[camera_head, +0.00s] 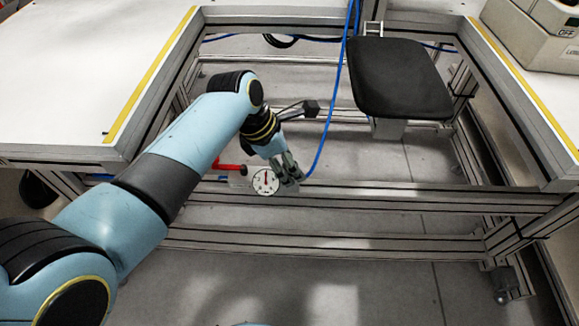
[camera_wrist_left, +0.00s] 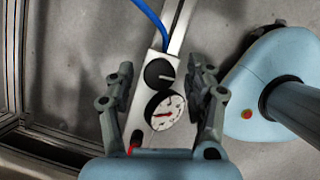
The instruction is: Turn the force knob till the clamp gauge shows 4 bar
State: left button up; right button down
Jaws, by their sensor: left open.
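The clamp gauge (camera_head: 265,181) is a round white dial with a red needle, low on the frame beside my left gripper; its figures are too small to read. In the left wrist view the gauge (camera_wrist_left: 167,111) sits on a pale block (camera_wrist_left: 137,118). The force knob (camera_wrist_left: 159,74) is round and black with a light mark, just above the gauge on that block. In the head view my gripper hides the knob. My left gripper (camera_head: 291,178) is open; its fingers (camera_wrist_left: 160,78) stand on either side of the knob, with gaps visible. My right gripper is not in view.
A red lever (camera_head: 228,166) sticks out left of the gauge. A blue hose (camera_head: 335,110) runs up from the block. A black seat-like pad (camera_head: 399,78) stands to the right. Metal frame rails (camera_head: 400,197) cross in front, and white tables (camera_head: 75,75) flank the gap.

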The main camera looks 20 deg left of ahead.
pick_arm(q)
jog(key=shift+w+d+f, duration=0.1)
jog(key=shift+w+f, duration=0.05)
jog(key=shift+f, duration=0.1)
jog(key=c, duration=1.1)
jog(key=shift+r+p, duration=0.2)
jog(key=shift+p, duration=0.2)
grip_shut()
jog(key=shift+f+m+p, duration=0.1)
jog(key=shift+m+p, duration=0.3)
jog(key=shift+m, duration=0.3)
jog(key=shift+f, duration=0.1)
